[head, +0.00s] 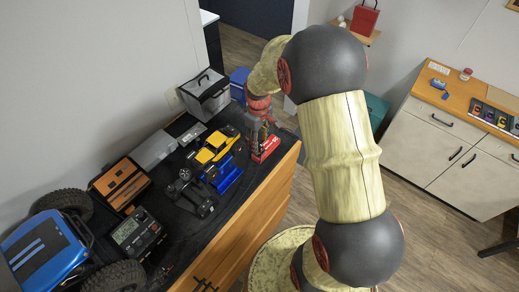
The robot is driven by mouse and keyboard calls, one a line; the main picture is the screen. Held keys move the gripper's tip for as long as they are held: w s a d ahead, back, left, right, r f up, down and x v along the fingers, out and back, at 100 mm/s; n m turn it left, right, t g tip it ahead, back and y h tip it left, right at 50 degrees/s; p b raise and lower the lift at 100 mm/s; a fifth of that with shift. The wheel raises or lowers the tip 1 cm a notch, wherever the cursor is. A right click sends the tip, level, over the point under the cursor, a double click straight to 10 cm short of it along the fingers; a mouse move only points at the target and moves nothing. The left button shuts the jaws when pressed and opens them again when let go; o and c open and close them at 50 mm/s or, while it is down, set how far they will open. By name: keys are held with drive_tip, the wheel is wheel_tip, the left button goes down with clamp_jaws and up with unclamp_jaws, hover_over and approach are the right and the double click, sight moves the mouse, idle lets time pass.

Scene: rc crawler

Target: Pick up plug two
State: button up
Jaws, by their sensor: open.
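I cannot make out plug two for certain; small parts on the dark-topped bench (187,250) are too small to tell. My arm reaches over to the bench's far right end. My gripper (262,139) points down there, open, just above a red item with white markings (266,150). I cannot tell whether it touches that item. My gripper and wrist hide part of the bench top behind them.
A yellow toy truck (214,147), a blue part (224,176) and a dark chassis (190,194) lie left of my gripper.

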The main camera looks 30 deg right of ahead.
sight(260, 150)
wheel_tip(260, 150, down, 3)
drive_tip(key=shift+w+f, duration=0.1)
drive_tip(key=shift+f, duration=0.1)
drive_tip(key=shift+c, duration=1.2)
drive_tip(key=c, duration=0.7)
